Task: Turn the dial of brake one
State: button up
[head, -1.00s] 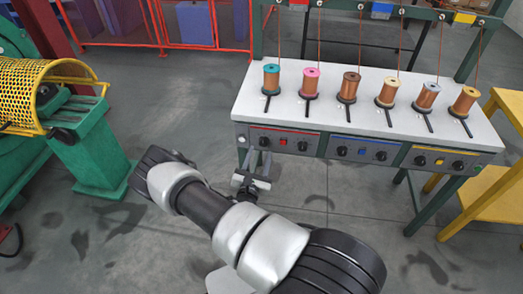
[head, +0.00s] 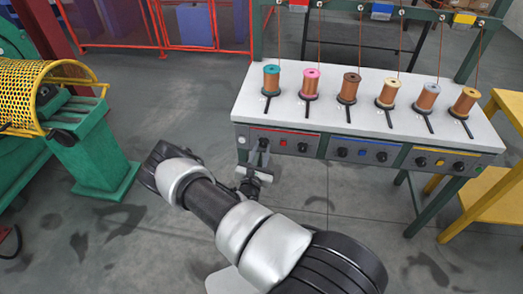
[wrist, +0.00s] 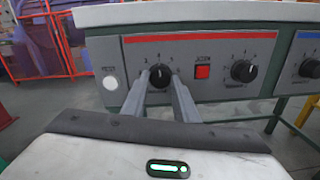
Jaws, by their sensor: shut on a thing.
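The left black dial (wrist: 160,74) of the red-striped panel (wrist: 199,38) has a white pointer line and numbers around it. In the wrist view my gripper (wrist: 160,84) has one finger on each side of this dial, shut on it. In the head view my gripper (head: 260,150) is at the left end of the bench front and mostly covers the dial. The frames bear no readable label "brake one".
Blue- and yellow-marked panels continue to the right. Several copper spools stand on the white bench top (head: 340,85). A green machine (head: 98,160) stands at left.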

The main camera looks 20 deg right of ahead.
jog(key=n, duration=0.4)
jog(key=shift+f+n, duration=0.1)
jog(key=shift+n, duration=0.2)
jog(key=shift+n+b, duration=0.35)
jog(key=shift+n, duration=1.25)
jog(key=o, duration=1.1)
jog(key=shift+c, duration=0.2)
jog(key=p+v, duration=0.1)
jog(key=v, duration=1.6)
jog(key=shift+s+f+p, duration=0.2)
jog(key=shift+s+p, duration=0.1)
jog(key=shift+p, duration=0.05)
